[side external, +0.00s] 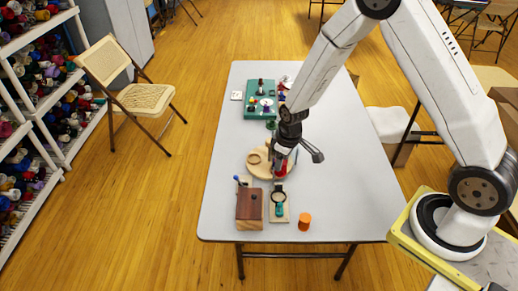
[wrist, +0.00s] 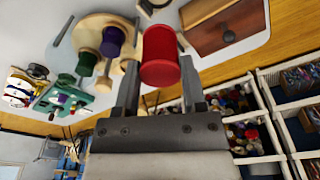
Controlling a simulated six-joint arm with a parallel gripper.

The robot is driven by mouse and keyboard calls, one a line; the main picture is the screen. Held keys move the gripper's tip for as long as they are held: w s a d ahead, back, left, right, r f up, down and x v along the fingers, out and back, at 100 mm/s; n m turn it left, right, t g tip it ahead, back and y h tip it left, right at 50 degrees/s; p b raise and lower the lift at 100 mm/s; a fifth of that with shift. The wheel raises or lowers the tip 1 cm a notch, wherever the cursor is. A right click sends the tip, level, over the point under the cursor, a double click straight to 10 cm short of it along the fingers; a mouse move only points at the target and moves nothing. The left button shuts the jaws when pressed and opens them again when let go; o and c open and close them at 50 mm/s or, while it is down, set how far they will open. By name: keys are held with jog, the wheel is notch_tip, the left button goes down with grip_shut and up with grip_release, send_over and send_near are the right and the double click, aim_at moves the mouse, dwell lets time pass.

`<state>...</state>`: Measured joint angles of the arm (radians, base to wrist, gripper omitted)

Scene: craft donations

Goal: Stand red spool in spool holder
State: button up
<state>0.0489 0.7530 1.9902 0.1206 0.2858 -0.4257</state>
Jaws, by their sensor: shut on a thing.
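My gripper (side external: 283,173) is shut on the red spool (wrist: 160,57), which sits between the two fingers in the wrist view. In the side view the red spool (side external: 283,168) shows only in part behind the fingers. The spool holder (side external: 254,171) is a round pale wooden base in the middle of the table, partly hidden by my gripper. In the wrist view the spool holder (wrist: 87,34) carries a purple spool (wrist: 113,41) and a green spool (wrist: 87,62). The red spool appears beside them. I cannot tell whether it touches the holder.
A dark wooden box (side external: 249,209) stands in front of the holder. Beside it lies a small board (side external: 279,218) with a teal object and a black ring. An orange cylinder (side external: 304,221) stands near the front edge. A green tray (side external: 256,112) with small items lies behind.

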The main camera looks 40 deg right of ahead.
aim_at(282, 171)
jog(key=shift+f, duration=3.15)
jog(key=shift+f, duration=1.95)
jog(key=shift+f, duration=1)
jog(key=o, duration=1.1)
jog(key=shift+d, duration=0.1)
jog(key=shift+r, duration=0.15)
jog(key=shift+r, duration=3.6)
